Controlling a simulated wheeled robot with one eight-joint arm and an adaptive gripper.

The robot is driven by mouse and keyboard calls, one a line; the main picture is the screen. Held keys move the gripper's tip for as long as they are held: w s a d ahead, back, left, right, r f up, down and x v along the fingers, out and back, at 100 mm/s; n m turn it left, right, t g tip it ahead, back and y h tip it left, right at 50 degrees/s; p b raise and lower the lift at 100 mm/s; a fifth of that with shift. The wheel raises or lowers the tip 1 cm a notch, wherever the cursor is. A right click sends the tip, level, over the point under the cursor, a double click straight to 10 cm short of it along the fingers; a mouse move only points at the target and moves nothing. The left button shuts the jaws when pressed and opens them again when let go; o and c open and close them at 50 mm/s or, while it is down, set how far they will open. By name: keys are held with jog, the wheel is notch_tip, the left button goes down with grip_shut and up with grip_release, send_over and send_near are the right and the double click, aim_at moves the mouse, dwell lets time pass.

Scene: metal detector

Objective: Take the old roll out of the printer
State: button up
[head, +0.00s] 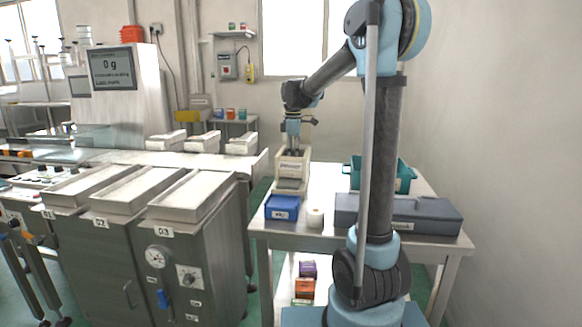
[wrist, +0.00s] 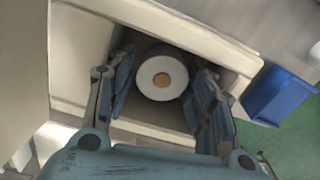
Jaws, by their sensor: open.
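The printer (head: 291,170) is a cream box at the back left of the table, its top open. In the wrist view its cream wall (wrist: 78,55) surrounds a recess. The old roll (wrist: 162,78), white with a tan core, sits inside that recess. My gripper (wrist: 160,95) is open, with one finger on each side of the roll; I cannot tell whether they touch it. In the head view my gripper (head: 293,152) points down over the printer's top, and the roll inside is hidden.
A blue bin (head: 283,208) and another white roll (head: 315,217) stand in front of the printer. A grey case (head: 420,216) and a teal crate (head: 404,180) lie to the right. The blue bin also shows in the wrist view (wrist: 278,95).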

jog(key=c, duration=0.7)
jog(key=shift+c, duration=0.2)
jog(key=shift+r, duration=0.15)
